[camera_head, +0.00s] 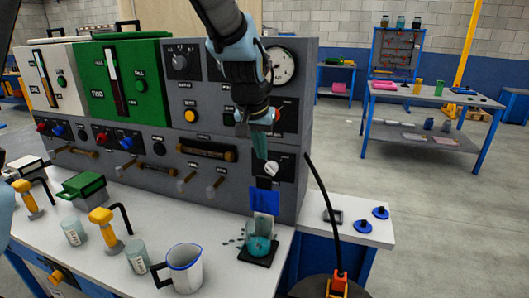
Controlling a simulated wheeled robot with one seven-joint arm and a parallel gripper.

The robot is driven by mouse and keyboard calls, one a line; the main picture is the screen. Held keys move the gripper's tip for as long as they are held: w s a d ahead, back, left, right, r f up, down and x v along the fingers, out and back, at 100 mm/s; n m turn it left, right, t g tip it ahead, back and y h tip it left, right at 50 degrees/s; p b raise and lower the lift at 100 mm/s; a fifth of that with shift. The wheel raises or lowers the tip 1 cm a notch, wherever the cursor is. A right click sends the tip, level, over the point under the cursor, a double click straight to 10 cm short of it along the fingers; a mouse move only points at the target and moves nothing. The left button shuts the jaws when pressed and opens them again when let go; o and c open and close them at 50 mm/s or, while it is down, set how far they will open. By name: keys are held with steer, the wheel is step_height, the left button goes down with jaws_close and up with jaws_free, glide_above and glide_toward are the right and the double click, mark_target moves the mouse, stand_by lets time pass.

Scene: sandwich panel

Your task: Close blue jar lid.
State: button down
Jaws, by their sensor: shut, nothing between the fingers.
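A clear jar (258,243) with teal-blue liquid stands on a dark square pad near the right end of the white bench. A flat blue panel (264,197) stands upright just above and behind the jar. It may be the jar's raised lid, but I cannot tell for sure. My gripper (264,158) points down in front of the grey panel's right side, above the blue panel and apart from it. Its narrow fingers are shut and empty, close in the picture to a light knob (271,169).
A white jug with a blue rim (186,270) stands left of the jar, with glass jars (138,257) and yellow-handled tools (105,230) further left. The grey control panel (222,180) rises behind. Blue discs (381,212) lie on the side table at right.

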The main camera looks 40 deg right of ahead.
steer(key=p, duration=0.2)
glide_above(264, 195)
steer(key=w+d, duration=0.1)
step_height(264, 195, down, 8)
steer(key=shift+r, duration=0.25)
steer(key=shift+a+b, duration=0.1)
steer(key=shift+b, duration=0.3)
